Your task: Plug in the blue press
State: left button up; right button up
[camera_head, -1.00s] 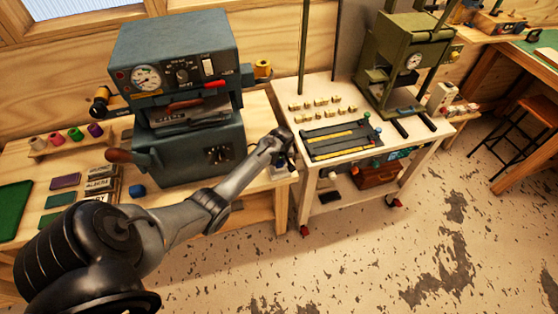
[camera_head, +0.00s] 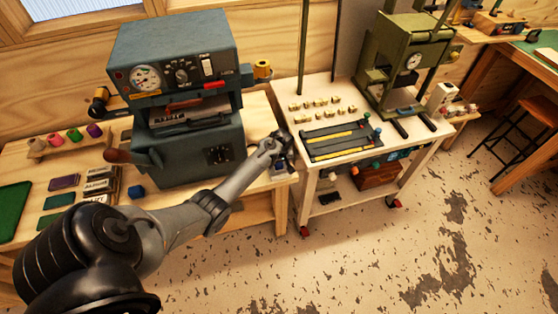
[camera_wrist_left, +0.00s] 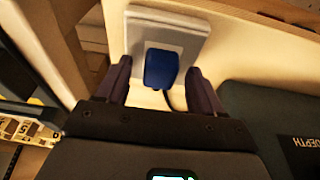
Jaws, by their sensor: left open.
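The blue press (camera_head: 172,60) stands on the wooden bench, with a gauge, knobs and switches on its front. My left gripper (camera_head: 284,146) is at the bench's right end, beside the press. In the left wrist view my left gripper (camera_wrist_left: 159,68) is open, one dark finger on each side of a blue plug (camera_wrist_left: 161,66). Gaps show between plug and fingers. A dark cord leaves the plug at its lower right. A pale socket plate (camera_wrist_left: 166,22) is directly behind the plug; I cannot tell whether the plug is seated in it. My right gripper is out of view.
A white cart (camera_head: 318,187) with a black tray (camera_head: 338,139) stands right of the gripper. A green press (camera_head: 405,55) is on its far side. Small spools and blocks lie left of the blue press. The speckled floor in front is open.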

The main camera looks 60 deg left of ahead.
pick_arm(q)
jog(key=p+v, duration=0.2)
jog(key=v, duration=0.8)
jog(key=shift+d+r, duration=0.2)
jog(key=shift+r, duration=0.15)
